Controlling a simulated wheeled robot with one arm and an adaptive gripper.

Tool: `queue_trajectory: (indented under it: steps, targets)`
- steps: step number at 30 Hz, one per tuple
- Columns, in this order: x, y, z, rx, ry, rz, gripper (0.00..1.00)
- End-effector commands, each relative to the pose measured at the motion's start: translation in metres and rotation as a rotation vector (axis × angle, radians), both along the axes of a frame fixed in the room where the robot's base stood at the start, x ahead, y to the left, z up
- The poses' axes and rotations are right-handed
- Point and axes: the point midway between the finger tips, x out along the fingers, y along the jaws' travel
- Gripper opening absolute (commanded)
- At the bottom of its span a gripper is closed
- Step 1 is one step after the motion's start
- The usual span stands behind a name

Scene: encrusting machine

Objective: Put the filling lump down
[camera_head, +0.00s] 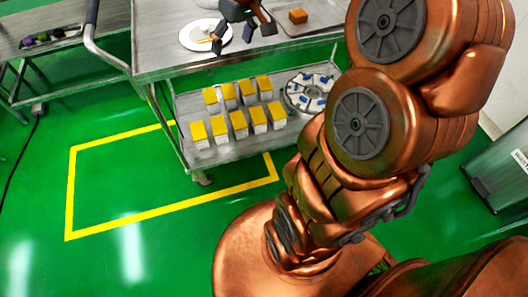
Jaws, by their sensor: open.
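An orange-brown block (298,16), which looks like the filling lump, rests on a grey tray (318,25) at the right of the cart's top. My gripper (243,37) is over the cart top, between a white plate (190,43) and the tray. Its dark fingers are spread, and I see nothing held between them. The block is to the right of the fingers and apart from them. The plate has a small tan item (205,39) on it, too small to make out. The upper part of my gripper is cut off by the frame's top edge.
The metal cart (160,62) has a lower shelf with several yellow-topped white boxes (220,128) and a round holder with blue pieces (310,90). A side table (40,55) stands at the left. My arm covers the right.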

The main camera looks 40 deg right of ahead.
Motion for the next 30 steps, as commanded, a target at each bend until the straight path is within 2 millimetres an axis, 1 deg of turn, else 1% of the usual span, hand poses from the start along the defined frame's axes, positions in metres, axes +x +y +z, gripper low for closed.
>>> queue_trajectory:
  steps: [1, 3, 5, 6, 8, 9, 11, 12, 15, 16, 18, 21, 24, 30]
  targets:
    - [-0.019, 0.022, -0.003, -0.007, 0.031, 0.021, 0.78]
    - [-0.047, 0.046, -0.012, -0.012, 0.082, 0.034, 0.78]
    - [-0.072, 0.063, -0.019, -0.022, 0.124, 0.041, 0.78]
    - [-0.089, 0.073, -0.024, -0.029, 0.153, 0.042, 0.78]
    - [-0.116, 0.086, -0.032, -0.040, 0.195, 0.042, 0.78]
    - [-0.134, 0.093, -0.038, -0.051, 0.223, 0.037, 0.78]
    - [-0.161, 0.101, -0.047, -0.064, 0.265, 0.029, 0.78]
    - [-0.178, 0.105, -0.052, -0.072, 0.288, 0.021, 0.78]
    - [-0.215, 0.110, -0.065, -0.094, 0.343, -0.002, 0.78]
    - [-0.224, 0.111, -0.067, -0.099, 0.355, -0.010, 0.78]
    - [-0.241, 0.112, -0.073, -0.110, 0.379, -0.026, 0.78]
    - [-0.258, 0.112, -0.079, -0.118, 0.405, -0.041, 0.78]
    - [-0.264, 0.112, -0.081, -0.122, 0.413, -0.049, 0.78]
    - [-0.264, 0.112, -0.081, -0.122, 0.414, -0.050, 0.78]
